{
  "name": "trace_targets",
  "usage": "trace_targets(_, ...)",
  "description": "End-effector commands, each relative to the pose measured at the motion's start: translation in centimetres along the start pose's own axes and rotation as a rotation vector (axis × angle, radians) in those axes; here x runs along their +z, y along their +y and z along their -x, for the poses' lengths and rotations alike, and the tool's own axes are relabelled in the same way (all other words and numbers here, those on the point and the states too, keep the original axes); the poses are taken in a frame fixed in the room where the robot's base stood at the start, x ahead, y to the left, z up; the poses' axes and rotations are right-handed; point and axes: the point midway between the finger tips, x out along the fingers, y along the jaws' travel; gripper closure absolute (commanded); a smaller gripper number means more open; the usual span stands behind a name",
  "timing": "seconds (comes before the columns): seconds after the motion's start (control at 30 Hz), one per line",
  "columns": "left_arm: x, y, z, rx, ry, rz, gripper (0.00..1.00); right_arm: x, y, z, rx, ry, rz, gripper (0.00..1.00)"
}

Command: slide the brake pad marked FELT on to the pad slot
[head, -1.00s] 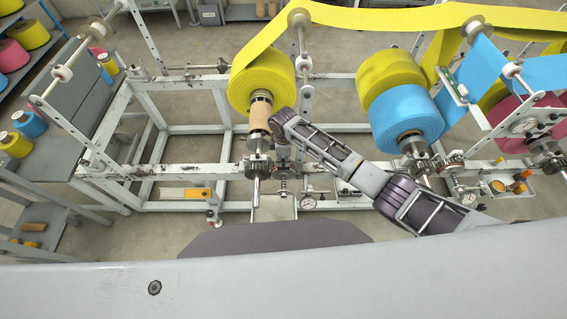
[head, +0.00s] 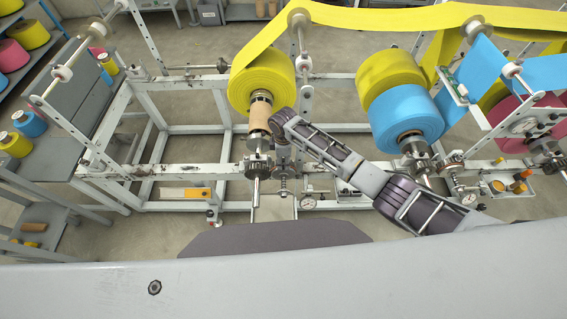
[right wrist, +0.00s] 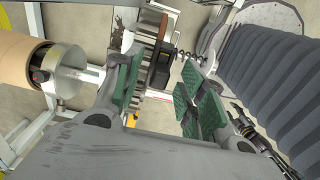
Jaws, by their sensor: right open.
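My right gripper (right wrist: 162,92) is open in the right wrist view, its two green-padded fingers apart. A toothed wheel (right wrist: 150,82) and a dark block with a brown-orange face (right wrist: 160,62) show beyond and between the fingers; I cannot tell whether the block is the brake pad or part of the brake. No FELT marking is readable. In the head view my right arm's end is beside the yellow roll's spindle, above the brake parts (head: 283,180), and hides the fingers and the pad slot. Small orange and dark pieces (head: 518,187) lie in a tray (head: 521,197) at the right. My left gripper is not in view.
A yellow roll (head: 262,82) sits on the spindle, with a brown core (head: 260,112). A blue roll (head: 406,112) is to the right. A pressure gauge (head: 308,203) is close to the brake. The white frame rail (head: 180,170) runs across. A shelf (head: 40,205) stands left.

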Motion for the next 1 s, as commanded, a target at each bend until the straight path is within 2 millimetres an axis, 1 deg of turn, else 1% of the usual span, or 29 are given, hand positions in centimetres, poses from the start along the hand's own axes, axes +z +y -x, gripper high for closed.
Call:
trace_targets(0.17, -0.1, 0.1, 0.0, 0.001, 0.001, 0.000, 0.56, 0.0, 0.1, 0.9, 0.002, 0.002, 0.000, 0.59)
trace_targets(0.37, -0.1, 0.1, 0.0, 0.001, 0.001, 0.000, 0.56, 0.0, 0.1, 2.8, 0.002, 0.001, 0.001, 0.59)
trace_targets(0.8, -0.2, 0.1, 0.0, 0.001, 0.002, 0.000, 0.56, 0.0, 0.1, 9.2, 0.002, 0.001, 0.001, 0.59)
trace_targets(1.0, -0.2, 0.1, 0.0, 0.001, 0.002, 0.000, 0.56, 0.0, 0.1, 11.2, 0.002, 0.001, 0.000, 0.59)
